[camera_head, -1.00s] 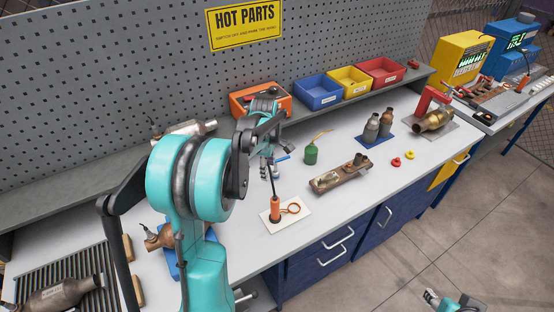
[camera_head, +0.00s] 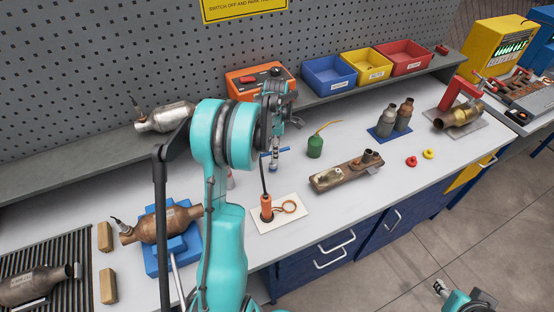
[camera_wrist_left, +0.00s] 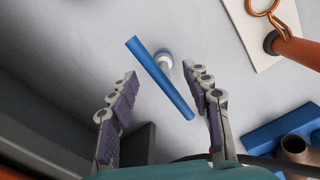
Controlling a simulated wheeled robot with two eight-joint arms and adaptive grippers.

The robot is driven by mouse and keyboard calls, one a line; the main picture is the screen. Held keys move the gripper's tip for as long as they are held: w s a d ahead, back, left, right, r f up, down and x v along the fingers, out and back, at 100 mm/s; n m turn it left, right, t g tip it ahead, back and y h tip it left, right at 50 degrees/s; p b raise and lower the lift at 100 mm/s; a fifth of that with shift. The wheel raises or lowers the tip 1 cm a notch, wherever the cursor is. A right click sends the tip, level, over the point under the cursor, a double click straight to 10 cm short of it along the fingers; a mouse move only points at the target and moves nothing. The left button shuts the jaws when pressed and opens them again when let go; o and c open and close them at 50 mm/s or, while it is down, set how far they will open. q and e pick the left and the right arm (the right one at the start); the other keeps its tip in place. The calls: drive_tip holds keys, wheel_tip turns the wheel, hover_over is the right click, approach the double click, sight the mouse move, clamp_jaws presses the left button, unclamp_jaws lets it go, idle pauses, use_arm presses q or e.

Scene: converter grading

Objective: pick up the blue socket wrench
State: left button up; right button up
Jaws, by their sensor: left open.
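The blue socket wrench (camera_head: 284,150) stands on the white bench, with its blue crossbar on top and a metal shaft below. In the left wrist view the blue bar (camera_wrist_left: 150,66) runs diagonally between the fingers, with its pale round socket end behind it. My left gripper (camera_head: 277,137) is open just above the wrench. In the wrist view the fingers (camera_wrist_left: 160,78) lie on either side of the bar, and I see no contact. My right gripper (camera_head: 441,288) is at the bottom right, over the floor, too small to read.
A green oil can (camera_head: 315,147) and a rusty part (camera_head: 340,176) are to the right. A converter (camera_head: 160,224) rests on a blue stand (camera_head: 153,262) at left. Shelf bins (camera_head: 327,76) are behind.

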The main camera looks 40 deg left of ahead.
sight(273, 163)
use_arm(q)
drive_tip(key=shift+w+f, duration=0.1)
drive_tip(key=shift+f, duration=0.55)
drive_tip(key=f, duration=0.2)
drive_tip(key=f+b, duration=0.1)
drive_tip(key=f, duration=0.1)
drive_tip(key=s+f, duration=0.1)
drive_tip(key=f, duration=0.1)
drive_tip(key=shift+s+a+f+b, duration=0.1)
drive_tip(key=shift+a+f+b, duration=0.25)
drive_tip(key=shift+a, duration=0.05)
clamp_jaws()
